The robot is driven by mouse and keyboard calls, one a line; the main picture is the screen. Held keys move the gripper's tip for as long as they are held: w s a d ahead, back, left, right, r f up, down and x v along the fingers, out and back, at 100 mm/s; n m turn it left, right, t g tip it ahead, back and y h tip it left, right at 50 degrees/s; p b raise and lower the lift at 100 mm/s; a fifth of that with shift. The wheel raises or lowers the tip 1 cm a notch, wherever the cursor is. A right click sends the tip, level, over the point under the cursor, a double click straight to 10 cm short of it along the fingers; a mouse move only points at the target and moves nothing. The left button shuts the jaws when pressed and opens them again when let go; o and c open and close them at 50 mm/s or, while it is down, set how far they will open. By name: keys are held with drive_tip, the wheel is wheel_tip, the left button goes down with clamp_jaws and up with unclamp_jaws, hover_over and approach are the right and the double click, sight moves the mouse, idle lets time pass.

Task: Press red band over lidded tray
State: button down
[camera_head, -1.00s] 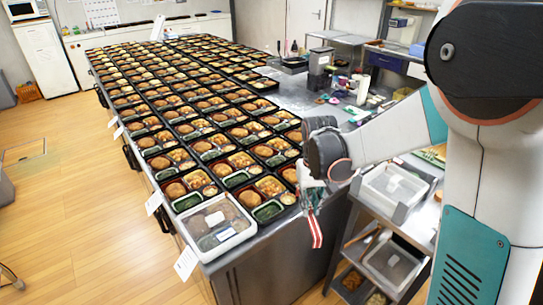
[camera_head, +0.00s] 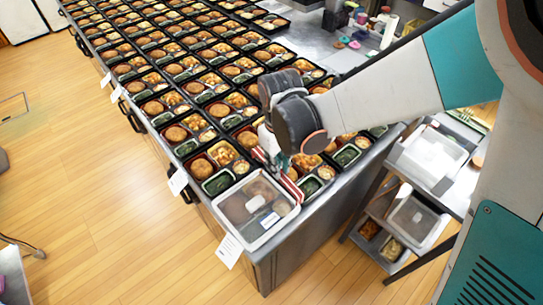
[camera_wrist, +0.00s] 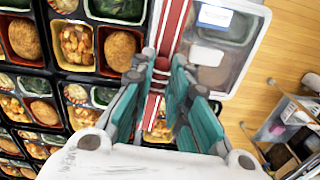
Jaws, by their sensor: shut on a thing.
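The lidded tray (camera_head: 238,208) sits at the near corner of the steel table, under a clear lid with a white rim and a small pale label. In the wrist view the lidded tray (camera_wrist: 239,70) is on the upper right. My gripper (camera_head: 268,158) is just beyond the tray's far edge, pointing down. In the wrist view my gripper (camera_wrist: 163,66) is shut on the red band (camera_wrist: 174,28), a red strip with white stripes. The band (camera_head: 291,187) runs beside the tray's far right edge; I cannot tell whether it touches the lid.
Rows of open black bento trays (camera_head: 222,110) fill the table behind and left of the lidded tray. A steel cart (camera_head: 451,200) on the right holds clear-lidded containers (camera_head: 432,155).

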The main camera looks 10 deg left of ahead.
drive_tip(key=shift+n, duration=0.4)
drive_tip(key=shift+s+a+f+b, duration=0.3)
drive_tip(key=shift+f+b, duration=0.3)
drive_tip(key=shift+f, duration=0.25)
drive_tip(key=shift+s+a+f+b, duration=0.15)
drive_tip(key=shift+a+f+b, duration=0.1)
drive_tip(key=shift+f+b, duration=0.45)
drive_tip(key=shift+s+a+f+b, duration=0.3)
drive_tip(key=shift+f+b, duration=0.15)
drive_tip(key=shift+f, duration=0.5)
drive_tip(key=shift+s+d, duration=0.15)
drive_tip(key=shift+d, duration=0.1)
drive_tip(key=shift+f+b, duration=0.6)
drive_tip(key=shift+b, duration=0.15)
drive_tip(key=shift+f+b, duration=0.3)
drive_tip(key=shift+f, duration=0.05)
drive_tip(key=shift+f+b, duration=1.1)
drive_tip(key=c, duration=1.5)
unclamp_jaws()
drive_tip(key=shift+o, duration=0.7)
